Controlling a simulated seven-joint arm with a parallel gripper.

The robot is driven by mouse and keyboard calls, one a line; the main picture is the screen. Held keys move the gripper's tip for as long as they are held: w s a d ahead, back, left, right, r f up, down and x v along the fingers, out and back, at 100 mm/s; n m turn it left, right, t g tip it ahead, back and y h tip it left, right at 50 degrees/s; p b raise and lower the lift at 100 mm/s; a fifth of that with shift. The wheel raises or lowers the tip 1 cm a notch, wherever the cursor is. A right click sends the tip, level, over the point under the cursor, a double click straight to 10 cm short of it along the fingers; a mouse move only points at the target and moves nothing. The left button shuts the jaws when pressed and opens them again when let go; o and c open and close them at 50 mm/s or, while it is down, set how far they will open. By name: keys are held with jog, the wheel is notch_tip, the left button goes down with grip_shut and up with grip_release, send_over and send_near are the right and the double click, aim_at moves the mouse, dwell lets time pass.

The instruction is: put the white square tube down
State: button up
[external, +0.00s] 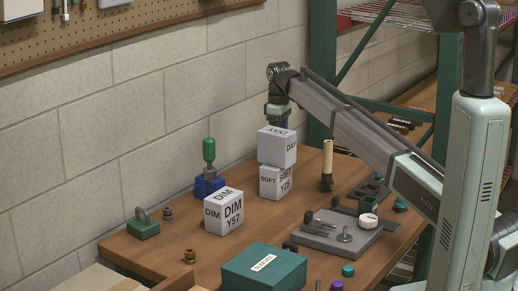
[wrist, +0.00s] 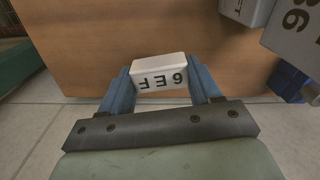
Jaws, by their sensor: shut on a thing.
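My gripper (wrist: 158,80) shows in the wrist view with its two blue fingers on either side of a white piece, the white square tube (wrist: 160,68). The tube's near face has dark printed characters, upside down. It is gripped between the fingertips, with brown table surface behind it. In the external view my wrist (external: 279,108) comes down behind the stacked white boxes. The fingers and tube are hidden there. I cannot tell whether the tube touches the table.
The DAY box (external: 277,146) sits on the SOFT box (external: 274,183); the DIM box (external: 224,211) stands nearer. A green-handled tool in a blue block (external: 209,187), a cream rod (external: 327,158) and a grey fixture (external: 330,234) stand around. The table edge and floor show in the wrist view.

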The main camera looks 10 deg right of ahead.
jog(key=s+a+r+n, duration=0.1)
jog(key=s+a+r, duration=0.3)
jog(key=s+a, duration=0.4)
jog(key=s+a+r+n, duration=0.1)
jog(key=s+a+r, duration=0.3)
jog(key=s+a, duration=0.4)
jog(key=s+f, duration=0.4)
jog(key=s, duration=1.2)
jog(key=s+f, duration=0.4)
jog(key=s, duration=1.2)
jog(key=shift+a+f, duration=0.15)
jog(key=shift+f, duration=1.4)
jog(key=shift+a+f, duration=0.15)
jog(key=shift+f, duration=1.45)
jog(key=shift+a+f, duration=0.15)
jog(key=shift+f, duration=1.4)
jog(key=shift+f, duration=0.15)
jog(key=o, duration=1)
jog(key=shift+o, duration=0.2)
